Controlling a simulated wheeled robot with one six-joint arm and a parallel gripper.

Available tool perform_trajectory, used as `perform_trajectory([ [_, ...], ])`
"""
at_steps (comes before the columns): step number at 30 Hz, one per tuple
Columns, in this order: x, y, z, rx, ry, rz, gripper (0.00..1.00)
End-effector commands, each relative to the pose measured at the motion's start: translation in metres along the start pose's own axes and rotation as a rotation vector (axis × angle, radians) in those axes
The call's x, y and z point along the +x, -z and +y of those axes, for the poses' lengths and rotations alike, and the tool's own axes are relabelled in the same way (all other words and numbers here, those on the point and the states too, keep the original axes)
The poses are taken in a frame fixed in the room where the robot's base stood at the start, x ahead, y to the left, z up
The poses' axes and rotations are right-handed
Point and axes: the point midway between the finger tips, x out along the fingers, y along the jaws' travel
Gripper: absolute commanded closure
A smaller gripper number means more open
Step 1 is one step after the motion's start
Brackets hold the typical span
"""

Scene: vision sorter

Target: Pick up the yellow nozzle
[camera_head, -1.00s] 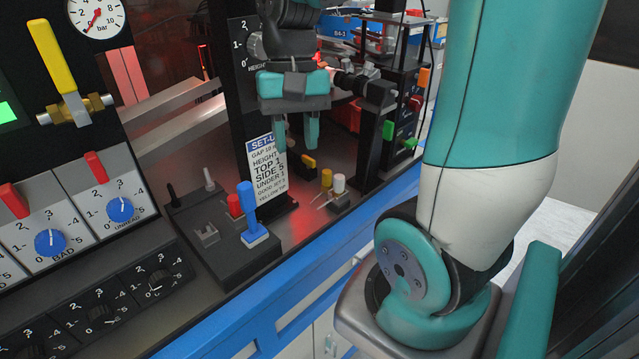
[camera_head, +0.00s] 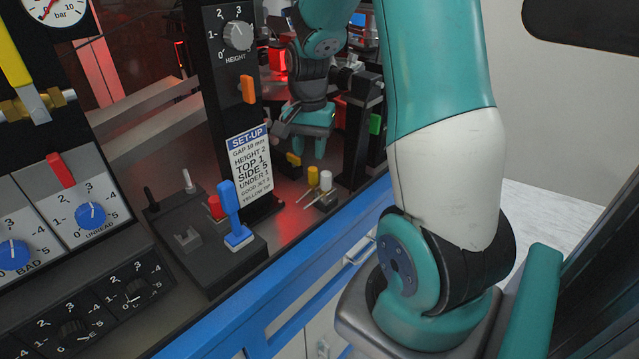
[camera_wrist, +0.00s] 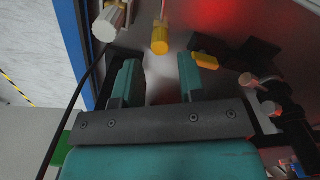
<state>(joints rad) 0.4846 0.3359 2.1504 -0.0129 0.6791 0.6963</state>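The yellow nozzle (camera_head: 312,177) has a short yellow body and a thin tip. It sits beside a white nozzle (camera_head: 325,180) on a small dark holder near the bench's front edge. My gripper (camera_head: 300,147) is just behind and above it, in the head view. In the wrist view, my gripper (camera_wrist: 160,64) is open, with two teal fingers apart and nothing between them. There the yellow nozzle (camera_wrist: 160,42) lies beyond the fingertips, roughly in line with the gap. The white nozzle (camera_wrist: 107,24) is left of it.
A yellow-orange piece (camera_wrist: 205,61) lies by the right fingertip. The set-up card post (camera_head: 250,160) stands left of my gripper. A dark post (camera_head: 358,140) stands to the right. A blue lever (camera_head: 232,212) rises nearer. Blue edging (camera_head: 300,262) runs along the bench front.

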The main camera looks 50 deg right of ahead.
Motion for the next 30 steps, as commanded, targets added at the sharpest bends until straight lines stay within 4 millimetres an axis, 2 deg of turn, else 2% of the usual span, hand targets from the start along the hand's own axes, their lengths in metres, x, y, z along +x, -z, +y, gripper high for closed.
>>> perform_trajectory([
  [1, 0.01, 0.005, -0.002, 0.011, 0.002, 0.011, 0.63],
  [3, 0.017, 0.008, -0.003, 0.018, 0.006, 0.022, 0.63],
  [11, 0.044, 0.009, -0.002, 0.019, 0.005, 0.022, 0.63],
  [18, 0.08, 0.01, -0.002, 0.019, 0.005, 0.022, 0.63],
  [27, 0.086, 0.01, -0.002, 0.018, 0.008, 0.025, 0.63],
  [29, 0.086, 0.01, -0.002, 0.018, 0.008, 0.025, 0.74],
  [30, 0.086, 0.01, -0.002, 0.018, 0.008, 0.025, 0.84],
])
